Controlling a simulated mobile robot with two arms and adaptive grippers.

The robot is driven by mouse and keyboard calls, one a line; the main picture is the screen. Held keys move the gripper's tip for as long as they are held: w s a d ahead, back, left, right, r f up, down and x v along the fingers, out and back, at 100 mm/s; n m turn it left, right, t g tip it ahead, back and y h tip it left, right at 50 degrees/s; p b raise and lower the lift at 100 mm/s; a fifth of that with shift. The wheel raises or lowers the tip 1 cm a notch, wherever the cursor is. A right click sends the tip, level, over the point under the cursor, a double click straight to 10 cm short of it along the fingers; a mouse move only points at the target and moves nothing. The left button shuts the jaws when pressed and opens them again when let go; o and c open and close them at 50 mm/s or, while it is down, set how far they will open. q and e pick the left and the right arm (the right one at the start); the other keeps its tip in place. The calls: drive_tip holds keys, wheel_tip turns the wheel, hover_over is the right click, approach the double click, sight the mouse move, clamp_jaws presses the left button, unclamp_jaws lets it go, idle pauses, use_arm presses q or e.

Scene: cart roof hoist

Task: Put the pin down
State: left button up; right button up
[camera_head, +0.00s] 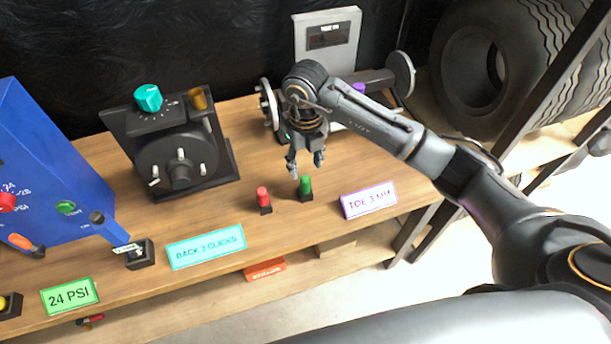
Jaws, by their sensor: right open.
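My right gripper (305,165) hangs over the bench, fingers pointing down, open and empty. I cannot tell which of these is the task's pin. The gap between fingertips and the green top is hard to judge. My left gripper is not in view.
A black device with a teal knob (148,97) and a blue cabinet (50,170) stand to the left. A grey gauge with wheels (328,38) is behind my gripper. Signs (206,246) line the front edge. Tyres (478,70) are at the right.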

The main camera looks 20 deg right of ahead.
drive_tip(key=shift+r+b, duration=0.3)
drive_tip(key=shift+r, duration=2.35)
drive_tip(key=shift+a, duration=0.1)
